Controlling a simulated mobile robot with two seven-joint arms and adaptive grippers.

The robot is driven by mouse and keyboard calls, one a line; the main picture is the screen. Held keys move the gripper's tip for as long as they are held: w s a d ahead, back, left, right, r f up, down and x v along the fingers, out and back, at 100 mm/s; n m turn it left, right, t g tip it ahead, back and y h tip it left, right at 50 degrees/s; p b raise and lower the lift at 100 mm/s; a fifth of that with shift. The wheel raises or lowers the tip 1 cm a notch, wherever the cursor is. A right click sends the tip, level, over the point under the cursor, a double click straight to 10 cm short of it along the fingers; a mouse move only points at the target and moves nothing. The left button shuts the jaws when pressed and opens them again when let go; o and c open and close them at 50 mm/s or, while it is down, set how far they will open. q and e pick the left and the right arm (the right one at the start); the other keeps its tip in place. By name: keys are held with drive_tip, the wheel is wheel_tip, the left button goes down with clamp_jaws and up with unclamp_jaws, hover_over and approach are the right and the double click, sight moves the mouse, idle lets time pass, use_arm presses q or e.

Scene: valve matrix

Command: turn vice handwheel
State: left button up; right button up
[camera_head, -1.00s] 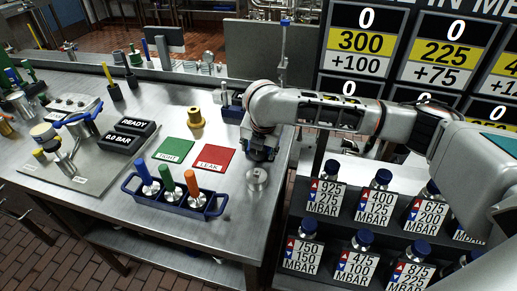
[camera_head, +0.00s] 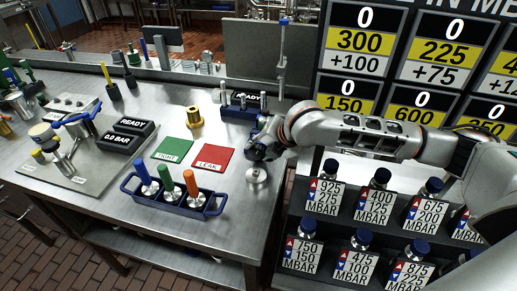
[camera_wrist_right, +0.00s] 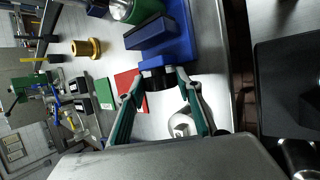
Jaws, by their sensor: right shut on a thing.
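The blue vice (camera_head: 237,112) stands at the right end of the steel bench. In the right wrist view the vice (camera_wrist_right: 182,45) fills the top centre, with a green cylinder (camera_wrist_right: 125,10) at its upper left. My right gripper (camera_head: 262,147) is just in front of the vice, partly hidden by its own wrist. In the wrist view, my right gripper's fingertips (camera_wrist_right: 163,78) are shut on a small dark part at the vice's near end, which looks like the handwheel. The fingers cover most of it. My left gripper is not in view.
A round metal piece (camera_head: 257,176) sits on the bench below my right gripper. A red mat (camera_head: 212,158), a green mat (camera_head: 172,150) and a brass-coloured part (camera_head: 194,117) lie to the left. A blue rack (camera_head: 195,200) holds coloured-handled tools. Labelled weight shelves (camera_head: 385,235) stand to the right.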

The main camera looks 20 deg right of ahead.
drive_tip(key=y, duration=0.1)
drive_tip(key=t, duration=0.1)
drive_tip(key=t+y, duration=0.1)
drive_tip(key=shift+s+d+f+m+y, duration=0.25)
drive_tip(key=shift+d+f+m+y, duration=0.05)
drive_tip(key=shift+d+f+m, duration=0.1)
drive_tip(key=shift+f+t+y+b, duration=0.2)
drive_tip(key=shift+t+y+b, duration=0.2)
drive_tip(key=shift+t+b, duration=0.1)
drive_tip(key=shift+f+m+t+y+b, duration=0.1)
drive_tip(key=shift+m+t+y+b, duration=0.25)
drive_tip(key=shift+b, duration=0.2)
drive_tip(key=shift+t+y+b, duration=0.25)
drive_tip(key=shift+y+b, duration=0.1)
drive_tip(key=shift+b, duration=0.1)
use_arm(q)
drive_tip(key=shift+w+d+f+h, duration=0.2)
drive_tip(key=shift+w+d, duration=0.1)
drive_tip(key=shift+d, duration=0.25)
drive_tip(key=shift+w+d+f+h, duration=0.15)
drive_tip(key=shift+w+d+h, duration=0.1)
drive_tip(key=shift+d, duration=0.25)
use_arm(e)
drive_tip(key=o, duration=1.1)
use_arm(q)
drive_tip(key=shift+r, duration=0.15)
